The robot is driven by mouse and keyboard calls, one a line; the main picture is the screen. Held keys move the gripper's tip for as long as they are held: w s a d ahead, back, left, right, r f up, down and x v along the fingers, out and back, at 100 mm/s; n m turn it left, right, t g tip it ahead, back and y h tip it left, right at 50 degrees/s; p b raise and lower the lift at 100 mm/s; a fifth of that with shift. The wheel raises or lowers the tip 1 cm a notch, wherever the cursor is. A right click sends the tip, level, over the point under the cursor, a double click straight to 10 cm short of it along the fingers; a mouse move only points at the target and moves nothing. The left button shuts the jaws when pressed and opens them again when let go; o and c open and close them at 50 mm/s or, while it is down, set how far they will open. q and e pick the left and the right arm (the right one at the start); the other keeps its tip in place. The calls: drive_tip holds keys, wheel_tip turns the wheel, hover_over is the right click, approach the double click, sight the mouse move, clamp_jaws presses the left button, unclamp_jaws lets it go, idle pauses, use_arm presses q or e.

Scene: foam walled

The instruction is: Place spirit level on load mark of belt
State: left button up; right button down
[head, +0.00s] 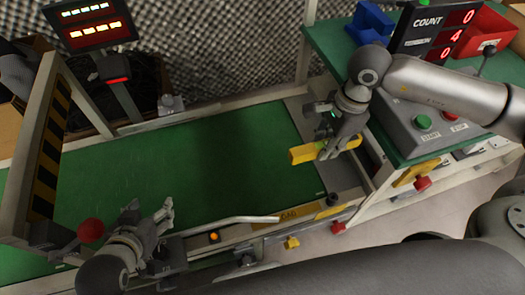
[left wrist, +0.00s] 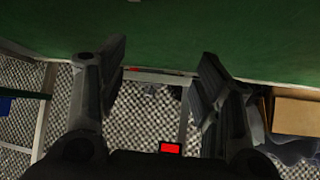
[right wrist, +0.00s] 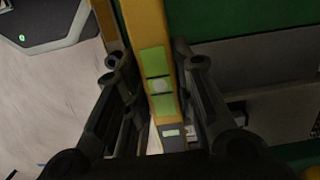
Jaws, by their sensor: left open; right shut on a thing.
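The yellow spirit level (head: 308,153) is held by my right gripper (head: 342,142) over the right end of the green belt (head: 210,165). In the right wrist view the level (right wrist: 150,40) runs between the two fingers (right wrist: 160,95), with its green vial showing. Whether the level touches the belt is unclear. My left gripper (head: 150,222) is open and empty near the belt's front left edge. In the left wrist view its fingers (left wrist: 158,85) stand apart with nothing between them. I cannot make out the load mark on the belt.
A striped gate frame (head: 48,150) spans the belt's left part. A red-knobbed lever (head: 90,230) stands beside my left gripper. A control box with a green button (head: 423,121) and a count display (head: 430,30) stand at the right. The middle belt is clear.

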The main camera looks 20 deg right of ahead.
drive_tip(key=w+a+f+b, duration=0.1)
drive_tip(key=w+a+f, duration=0.3)
drive_tip(key=a, duration=0.4)
drive_tip(key=b, duration=0.2)
hover_over(267, 169)
drive_tip(key=d, duration=0.1)
drive_tip(key=f, duration=0.4)
drive_tip(key=shift+s+d+f, duration=0.1)
drive_tip(key=shift+s+f, duration=0.15)
drive_tip(key=shift+f, duration=0.1)
drive_tip(key=shift+w+a+f, duration=0.1)
drive_tip(key=shift+a+f, duration=0.15)
drive_tip(key=shift+f, duration=0.05)
wheel_tip(267, 169, down, 3)
drive_tip(key=shift+w+a+r+b, duration=0.1)
drive_tip(key=shift+a+r+b, duration=0.05)
drive_tip(key=shift+b, duration=0.15)
use_arm(q)
drive_tip(key=w+d+r+t+h, duration=0.1)
drive_tip(key=w+d+r+t, duration=0.1)
drive_tip(key=r+t, duration=0.3)
drive_tip(key=w+d+r+t+h, duration=0.2)
drive_tip(key=w+r+t, duration=0.2)
drive_tip(key=r, duration=0.6)
drive_tip(key=shift+w+r+m+t, duration=0.3)
drive_tip(key=shift+w+t, duration=0.1)
drive_tip(key=shift+t, duration=0.2)
use_arm(e)
drive_tip(key=shift+f, duration=0.3)
